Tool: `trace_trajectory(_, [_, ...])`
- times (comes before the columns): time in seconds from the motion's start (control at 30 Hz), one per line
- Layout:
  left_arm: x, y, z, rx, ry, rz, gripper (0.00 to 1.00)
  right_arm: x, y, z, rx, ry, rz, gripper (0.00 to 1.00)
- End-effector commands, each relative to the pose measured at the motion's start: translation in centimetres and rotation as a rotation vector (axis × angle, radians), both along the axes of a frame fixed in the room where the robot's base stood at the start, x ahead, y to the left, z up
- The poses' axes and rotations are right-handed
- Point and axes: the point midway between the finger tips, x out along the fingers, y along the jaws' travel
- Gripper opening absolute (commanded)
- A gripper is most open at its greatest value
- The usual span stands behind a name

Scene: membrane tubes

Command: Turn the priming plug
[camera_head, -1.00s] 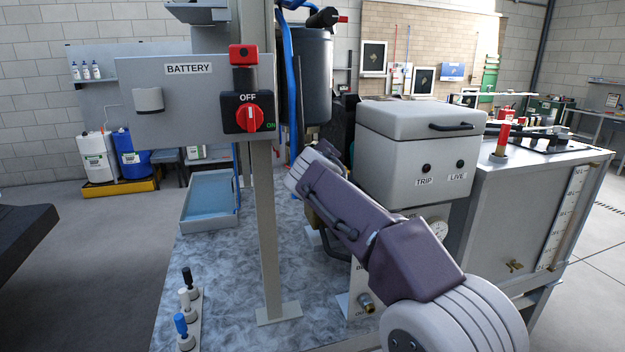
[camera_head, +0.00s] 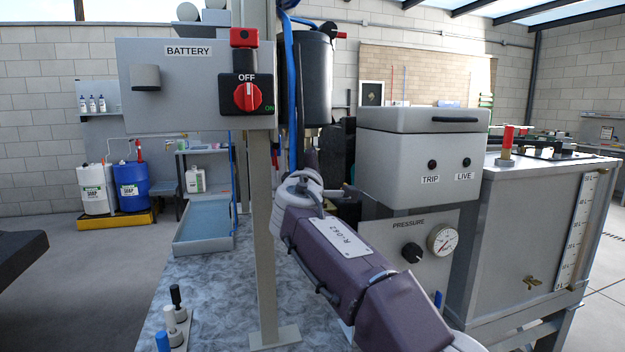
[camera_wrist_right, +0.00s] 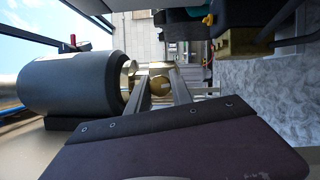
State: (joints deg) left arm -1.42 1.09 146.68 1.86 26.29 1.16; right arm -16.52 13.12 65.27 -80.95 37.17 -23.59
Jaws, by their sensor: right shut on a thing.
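In the right wrist view, a round brass plug-like part (camera_wrist_right: 160,87) sits between the two fingers of my right gripper (camera_wrist_right: 161,78), which is shut on it. I take this part to be the priming plug, but no label shows on it. A dark cylinder (camera_wrist_right: 68,84) with a brass end lies just left of the fingers. In the head view, my right arm reaches up from the lower right, and its gripper end is hidden near the dark canister (camera_head: 313,75). The plug cannot be made out there. My left gripper is not in view.
A battery panel (camera_head: 150,105) with a red OFF/ON switch (camera_head: 247,96) is on a grey post (camera_head: 264,250) left of my arm. The light grey TRIP/LIVE box (camera_head: 400,165) and pressure panel (camera_head: 380,235) stand close on the right. Blue hoses (camera_head: 289,100) hang beside the canister.

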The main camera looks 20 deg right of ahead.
Motion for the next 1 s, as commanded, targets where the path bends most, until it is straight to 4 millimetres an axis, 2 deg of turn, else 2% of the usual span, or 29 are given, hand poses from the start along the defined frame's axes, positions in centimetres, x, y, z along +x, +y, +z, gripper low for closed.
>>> trace_trajectory(0.03, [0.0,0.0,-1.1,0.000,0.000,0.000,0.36,-0.1,-0.1,-0.4,-0.044,-0.007,0.000,0.00])
trace_trajectory(0.5, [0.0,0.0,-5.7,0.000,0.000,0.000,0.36,-0.1,-0.1,-0.2,-0.485,-0.022,-0.002,0.00])
trace_trajectory(1.0, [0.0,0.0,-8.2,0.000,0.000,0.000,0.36,-0.1,-0.1,0.1,-0.799,-0.032,-0.004,0.00])
